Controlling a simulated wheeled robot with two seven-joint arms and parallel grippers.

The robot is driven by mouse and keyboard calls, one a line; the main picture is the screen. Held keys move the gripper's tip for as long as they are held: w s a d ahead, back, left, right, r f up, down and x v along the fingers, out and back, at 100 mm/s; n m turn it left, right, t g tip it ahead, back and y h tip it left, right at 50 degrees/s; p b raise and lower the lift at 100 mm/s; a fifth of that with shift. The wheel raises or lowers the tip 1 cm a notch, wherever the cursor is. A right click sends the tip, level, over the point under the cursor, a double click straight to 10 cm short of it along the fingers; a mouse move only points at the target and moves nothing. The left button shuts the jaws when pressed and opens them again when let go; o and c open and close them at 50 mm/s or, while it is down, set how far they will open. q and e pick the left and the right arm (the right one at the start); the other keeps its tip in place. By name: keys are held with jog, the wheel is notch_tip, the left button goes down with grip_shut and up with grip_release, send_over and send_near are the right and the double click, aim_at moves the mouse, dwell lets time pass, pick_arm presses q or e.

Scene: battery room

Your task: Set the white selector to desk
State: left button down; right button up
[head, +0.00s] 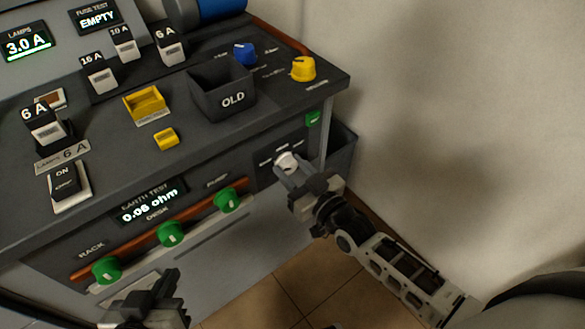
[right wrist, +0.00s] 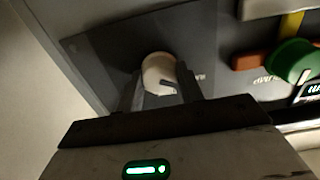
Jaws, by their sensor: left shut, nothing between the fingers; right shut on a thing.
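The white selector (head: 286,160) is a small round knob on the dark front panel, at the right end of the bench front. Its position labels are too small or covered to read in the head view. My right gripper (head: 288,176) is at the selector, its fingers shut on the knob from both sides. In the right wrist view the pale round knob (right wrist: 158,72) sits between the two fingers, with a dark pointer mark at its lower right. My left gripper (head: 150,310) is at the bottom of the head view, apart from the bench, shut and empty.
Green knobs (head: 171,234) stand along a copper-coloured bar left of the selector, below the earth test display (head: 150,200) reading 0.06 ohm. A yellow knob (head: 303,68), blue knob (head: 245,53) and OLD bin (head: 222,100) are on the bench top. A plain wall stands right.

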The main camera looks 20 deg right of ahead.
jog(key=shift+m, duration=1)
jog(key=m+p, duration=0.1)
jog(key=m, duration=0.8)
jog(key=shift+m, duration=0.5)
jog(key=o, duration=1)
